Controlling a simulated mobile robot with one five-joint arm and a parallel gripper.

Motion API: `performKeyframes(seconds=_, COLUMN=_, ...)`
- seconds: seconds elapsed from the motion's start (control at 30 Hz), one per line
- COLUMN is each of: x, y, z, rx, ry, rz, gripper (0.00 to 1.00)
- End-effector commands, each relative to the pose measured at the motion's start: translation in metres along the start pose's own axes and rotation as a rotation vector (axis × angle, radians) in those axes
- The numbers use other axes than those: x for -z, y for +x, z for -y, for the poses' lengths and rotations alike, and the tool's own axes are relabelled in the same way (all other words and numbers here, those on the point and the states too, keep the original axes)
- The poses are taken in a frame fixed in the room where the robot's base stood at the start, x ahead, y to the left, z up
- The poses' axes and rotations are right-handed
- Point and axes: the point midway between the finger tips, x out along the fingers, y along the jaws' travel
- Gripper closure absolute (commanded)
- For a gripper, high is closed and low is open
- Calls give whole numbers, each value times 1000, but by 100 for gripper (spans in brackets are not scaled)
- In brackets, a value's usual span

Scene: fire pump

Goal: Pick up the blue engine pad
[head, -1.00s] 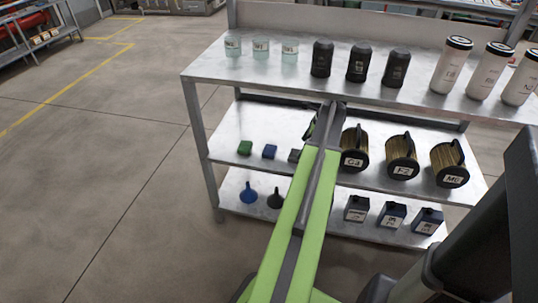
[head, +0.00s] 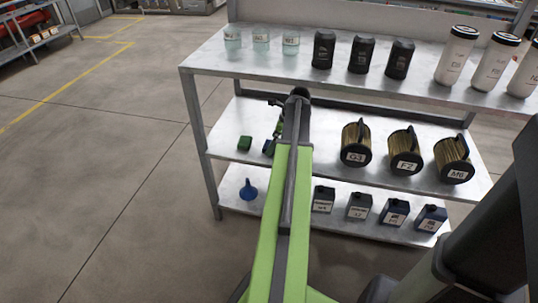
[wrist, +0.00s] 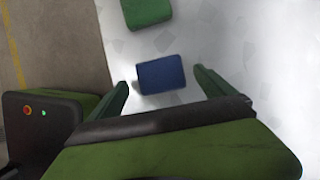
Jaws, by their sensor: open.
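The blue engine pad (wrist: 161,75) is a small blue block lying on the pale middle shelf. In the wrist view it shows between and just beyond the two green fingertips of my gripper (wrist: 161,82). The gripper is open and empty, with a gap on each side of the pad. In the head view my gripper (head: 273,138) is over the left part of the middle shelf and mostly hides the pad there. The exact height of the fingers above the shelf cannot be told.
A green pad (head: 244,143) lies left of the blue one, and also shows in the wrist view (wrist: 146,12). Filter canisters (head: 356,143) stand to the right. The top shelf (head: 290,76) overhangs with jars and bottles. A blue funnel (head: 248,189) is below.

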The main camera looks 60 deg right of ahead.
Motion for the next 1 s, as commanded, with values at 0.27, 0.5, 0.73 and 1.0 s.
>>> performKeyframes(seconds=0.27, x=0, y=12, z=0, rx=0, ry=0, rz=0, gripper=6)
performKeyframes(seconds=0.5, x=0, y=12, z=0, rx=0, ry=0, rz=0, gripper=35)
performKeyframes(seconds=0.73, x=0, y=12, z=0, rx=0, ry=0, rz=0, gripper=65)
performKeyframes(seconds=1.0, x=0, y=12, z=0, rx=0, ry=0, rz=0, gripper=72)
